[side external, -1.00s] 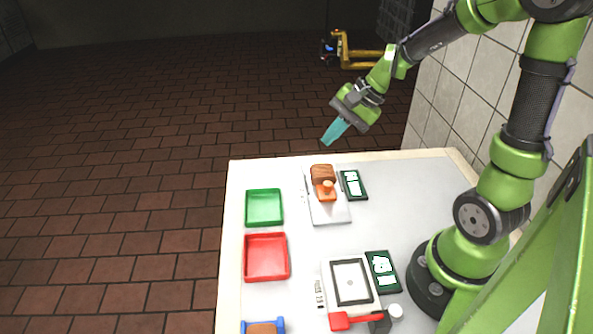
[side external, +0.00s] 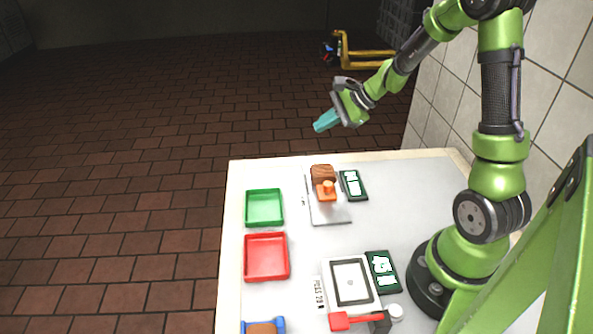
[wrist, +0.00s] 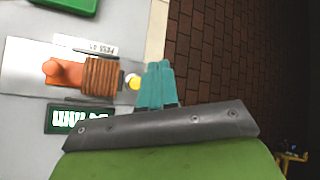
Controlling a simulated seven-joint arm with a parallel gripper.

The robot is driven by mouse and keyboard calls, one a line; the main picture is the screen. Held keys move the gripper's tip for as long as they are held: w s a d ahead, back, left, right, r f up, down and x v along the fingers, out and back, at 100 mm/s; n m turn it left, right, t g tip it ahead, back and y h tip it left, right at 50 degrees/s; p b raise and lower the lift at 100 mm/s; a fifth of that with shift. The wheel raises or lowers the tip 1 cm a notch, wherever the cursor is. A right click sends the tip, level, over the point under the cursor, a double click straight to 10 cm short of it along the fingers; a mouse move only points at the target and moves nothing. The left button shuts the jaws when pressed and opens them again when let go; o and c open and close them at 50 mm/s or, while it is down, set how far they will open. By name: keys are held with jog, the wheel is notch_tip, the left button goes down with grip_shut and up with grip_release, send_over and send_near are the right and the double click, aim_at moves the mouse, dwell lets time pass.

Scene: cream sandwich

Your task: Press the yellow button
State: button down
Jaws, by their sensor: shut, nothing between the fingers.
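The yellow button (wrist: 133,82) shows in the wrist view as a small round yellow spot by the end of a brown wooden block (wrist: 101,76). It sits just left of my fingertips in that picture, and I cannot make it out in the side view. My gripper (side external: 323,122) has teal fingers, shut with nothing between them. It hangs in the air well above the back edge of the table, apart from everything. Its fingers also show in the wrist view (wrist: 158,84). The wooden block also shows in the side view (side external: 322,173), with an orange knobbed piece (side external: 327,190) in front.
A green tray (side external: 264,222) and a red tray (side external: 245,262) lie on the left of the table. A dark display panel (side external: 353,185) lies right of the block. A second station (side external: 350,282) and a red-handled hammer (side external: 357,319) are at the front. The table's middle is mostly clear.

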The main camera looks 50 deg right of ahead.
jog(key=shift+f, duration=4.1)
jog(key=shift+f, duration=0.1)
jog(key=shift+f, duration=0.3)
jog(key=shift+f, duration=0.45)
jog(key=shift+r, duration=0.85)
jog(key=shift+r, duration=0.1)
jog(key=shift+r, duration=2.45)
